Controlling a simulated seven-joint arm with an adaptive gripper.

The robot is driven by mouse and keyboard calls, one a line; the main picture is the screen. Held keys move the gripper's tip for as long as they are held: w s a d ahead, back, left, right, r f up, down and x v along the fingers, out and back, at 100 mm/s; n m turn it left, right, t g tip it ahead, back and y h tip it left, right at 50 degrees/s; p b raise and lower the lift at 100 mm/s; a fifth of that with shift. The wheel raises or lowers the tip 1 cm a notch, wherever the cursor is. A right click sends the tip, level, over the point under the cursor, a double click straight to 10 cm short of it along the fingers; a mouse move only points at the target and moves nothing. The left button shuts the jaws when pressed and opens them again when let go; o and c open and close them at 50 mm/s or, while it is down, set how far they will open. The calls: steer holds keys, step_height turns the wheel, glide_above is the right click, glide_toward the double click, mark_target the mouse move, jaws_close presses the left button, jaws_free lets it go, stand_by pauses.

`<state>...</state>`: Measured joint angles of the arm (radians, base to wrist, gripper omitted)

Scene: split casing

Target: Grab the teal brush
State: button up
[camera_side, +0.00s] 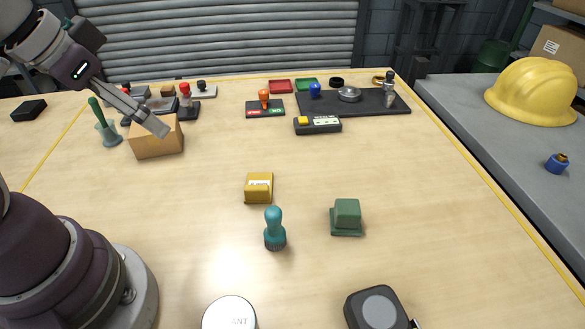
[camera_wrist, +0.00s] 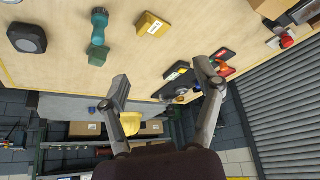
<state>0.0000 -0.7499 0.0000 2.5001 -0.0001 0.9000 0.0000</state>
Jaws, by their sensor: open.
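The teal brush (camera_side: 275,229), with a rounded knob handle on a wider dark-edged base, stands upright on the table in front of the yellow block. In the wrist view the teal brush (camera_wrist: 98,38) shows near the top, left of the gripper fingers. My gripper (camera_side: 158,127) is up at the upper left in the side view, over or in front of a cardboard box, far from the brush. In the wrist view my gripper (camera_wrist: 163,82) has its two fingers spread wide with nothing between them.
Near the brush are a yellow block (camera_side: 259,187), a green block (camera_side: 346,216), a white round lid (camera_side: 229,312) and a dark tape-measure-like item (camera_side: 377,307). The table's right middle is clear.

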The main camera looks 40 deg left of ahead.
steer(key=m+g, duration=0.5)
steer(key=m, duration=1.4)
glide_toward(275, 233)
steer(key=shift+w+a+f, duration=0.25)
steer(key=shift+a+f, duration=0.05)
steer(key=shift+a, duration=0.3)
steer(key=shift+m+g, duration=0.3)
steer(key=shift+m, duration=0.4)
steer(key=f, duration=0.7)
steer(key=w+f, duration=0.1)
steer(key=f, duration=0.3)
steer(key=shift+d+f, duration=0.2)
jaws_close()
